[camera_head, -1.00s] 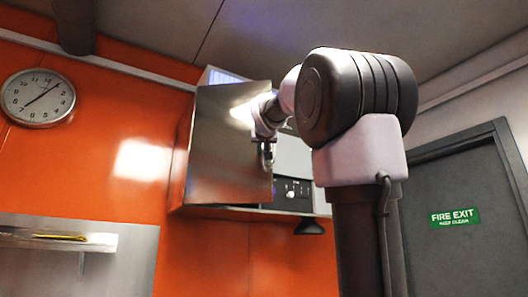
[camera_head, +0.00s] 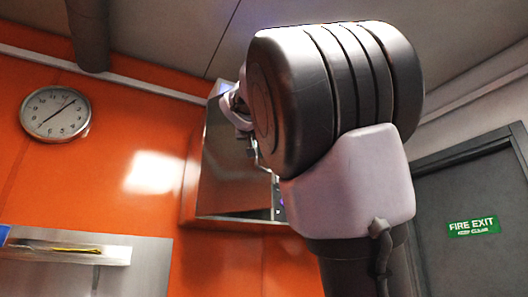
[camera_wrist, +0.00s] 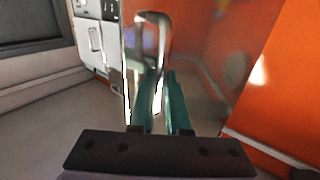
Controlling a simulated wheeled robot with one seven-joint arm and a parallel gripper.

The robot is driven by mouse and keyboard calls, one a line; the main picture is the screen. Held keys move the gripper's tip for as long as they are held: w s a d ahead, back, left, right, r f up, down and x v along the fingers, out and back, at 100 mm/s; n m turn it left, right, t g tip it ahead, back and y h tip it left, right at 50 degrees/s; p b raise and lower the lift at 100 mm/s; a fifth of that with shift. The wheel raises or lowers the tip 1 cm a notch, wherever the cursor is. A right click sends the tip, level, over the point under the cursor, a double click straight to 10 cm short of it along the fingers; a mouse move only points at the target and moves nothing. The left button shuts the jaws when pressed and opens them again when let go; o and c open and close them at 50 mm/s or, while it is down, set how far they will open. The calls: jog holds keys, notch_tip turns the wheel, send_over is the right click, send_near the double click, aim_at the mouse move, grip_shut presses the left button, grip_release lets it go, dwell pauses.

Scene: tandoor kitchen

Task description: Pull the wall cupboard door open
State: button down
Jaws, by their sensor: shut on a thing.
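The wall cupboard's door (camera_head: 225,160) is a shiny steel panel high on the orange wall, partly hidden by my arm. How far it stands open is hard to tell in the head view. In the wrist view the door (camera_wrist: 205,55) is a reflective sheet, its bright free edge at the left. A metal bar handle (camera_wrist: 152,18) stands off the door near that edge. My gripper (camera_wrist: 161,80) has its two teal fingers on either side of the handle and is shut on it. In the head view the fingers are mostly hidden behind my arm.
A round clock (camera_head: 55,113) hangs left on the orange wall (camera_head: 130,120). A steel shelf (camera_head: 65,250) with a yellow item is at lower left. A grey fire exit door (camera_head: 460,200) is at right. White units (camera_wrist: 92,42) show beyond the cupboard door's edge.

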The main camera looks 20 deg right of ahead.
jog(key=s+a+m+g+h, duration=0.2)
jog(key=a+h, duration=0.1)
jog(key=a, duration=0.8)
jog(key=shift+s+a+m+g+h, duration=0.15)
jog(key=shift+s+m+g+h, duration=0.25)
jog(key=c, duration=0.9)
grip_release()
jog(key=v, duration=1)
jog(key=shift+s+a, duration=0.2)
jog(key=shift+s, duration=0.1)
